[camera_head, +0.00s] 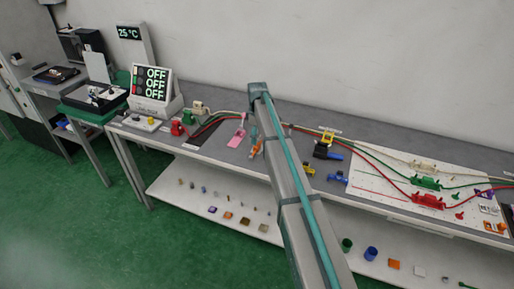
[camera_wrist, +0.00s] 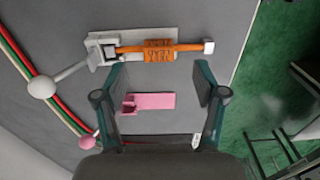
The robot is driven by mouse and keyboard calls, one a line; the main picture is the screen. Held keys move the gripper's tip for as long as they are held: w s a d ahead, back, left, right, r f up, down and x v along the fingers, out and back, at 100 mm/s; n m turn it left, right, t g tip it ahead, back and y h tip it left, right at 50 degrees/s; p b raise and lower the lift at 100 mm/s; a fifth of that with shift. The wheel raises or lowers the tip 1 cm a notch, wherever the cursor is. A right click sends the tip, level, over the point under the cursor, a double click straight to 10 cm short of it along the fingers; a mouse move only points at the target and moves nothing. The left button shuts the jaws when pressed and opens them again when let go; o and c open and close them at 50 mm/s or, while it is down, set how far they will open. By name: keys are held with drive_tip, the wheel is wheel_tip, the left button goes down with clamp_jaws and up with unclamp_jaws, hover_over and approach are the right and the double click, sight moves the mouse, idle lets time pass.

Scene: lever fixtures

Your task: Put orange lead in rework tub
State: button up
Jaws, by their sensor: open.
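The orange lead (camera_wrist: 158,49) lies in a grey clamp fixture (camera_wrist: 103,50) with a white ball-ended lever (camera_wrist: 42,87) in the wrist view. Its orange part also shows beside my arm in the head view (camera_head: 256,149). My gripper (camera_wrist: 160,76) is open and empty, its fingertips just short of the lead in the picture and on either side of it; the height gap is unclear. A pink piece (camera_wrist: 152,102) lies between the fingers in the picture, and it also shows in the head view (camera_head: 237,138). I cannot tell which container is the rework tub.
Red, green and pale cables (camera_head: 370,155) run along the bench. A black-and-yellow fixture (camera_head: 325,147) and blue pieces (camera_head: 338,178) sit right of my arm. The lower shelf (camera_head: 175,189) bears small trays, a green cup (camera_head: 347,244) and a blue cup (camera_head: 371,253).

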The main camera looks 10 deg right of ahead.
sight(257, 147)
drive_tip(key=f+p, duration=0.1)
drive_tip(key=f, duration=0.1)
drive_tip(key=f+p, duration=0.1)
drive_tip(key=f, duration=0.1)
drive_tip(key=shift+w+a+f, duration=0.1)
drive_tip(key=shift+w+f, duration=0.1)
drive_tip(key=shift+f, duration=0.2)
drive_tip(key=c, duration=1.1)
